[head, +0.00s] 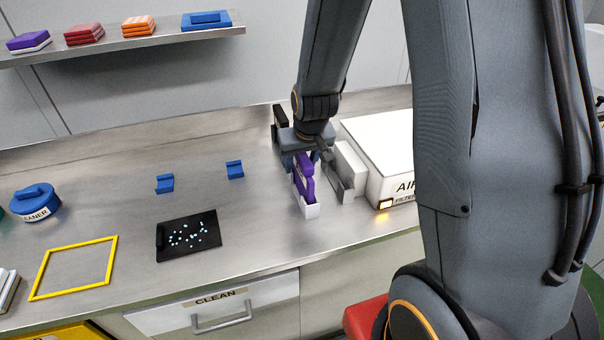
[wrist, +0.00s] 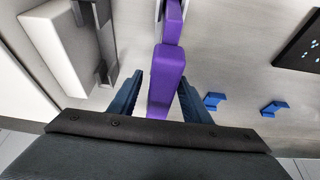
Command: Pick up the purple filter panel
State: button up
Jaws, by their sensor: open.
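The purple filter panel (head: 303,171) stands upright on the steel counter, with a white piece (head: 306,207) at its near lower end. In the wrist view the purple panel (wrist: 167,75) runs up the middle of the picture. My gripper (head: 303,155) is over the panel, pointing down. In the wrist view my gripper (wrist: 158,92) is open, with one blue finger on each side of the panel. Gaps show between the fingers and the panel, so it is not gripped. The arm hides part of the panel's far end in the head view.
A white air filter box (head: 378,140) and a grey bracket (head: 337,181) stand close on the right. Two blue clips (head: 165,184), a black tray (head: 189,250) with pale bits, a yellow frame (head: 40,285) and a blue cleaner (head: 36,203) lie left. Bare counter lies between.

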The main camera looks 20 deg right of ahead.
jog(key=shift+f, duration=0.25)
dwell(0.5)
jog(key=shift+c, duration=0.5)
grip_shut()
